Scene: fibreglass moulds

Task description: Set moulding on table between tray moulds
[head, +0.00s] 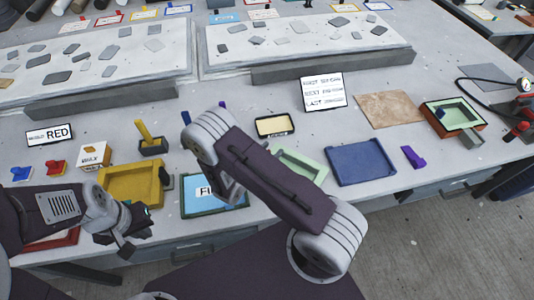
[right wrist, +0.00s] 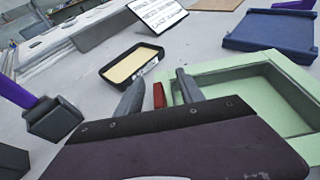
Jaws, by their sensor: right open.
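In the right wrist view my right gripper (right wrist: 159,84) is open, its fingers apart, low over the table. A small red piece (right wrist: 158,95) shows between the fingers; I cannot tell whether it is the moulding. The pale green tray mould (right wrist: 235,75) is just right of the fingers; in the head view my right arm partly covers this mould (head: 312,160) and hides the right gripper. The dark blue tray mould (head: 362,163) lies right of it. A yellow tray mould (head: 133,202) is at left. My left gripper (head: 122,245) is in front of it; its jaw opening is unclear.
A black-rimmed tin (right wrist: 132,65) stands ahead of the right gripper, and a dark block with a purple handle (right wrist: 53,121) to its left. A white text card (head: 323,94) stands behind. A purple piece (head: 412,157) lies right of the blue mould. Raised slabs (head: 305,65) line the back.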

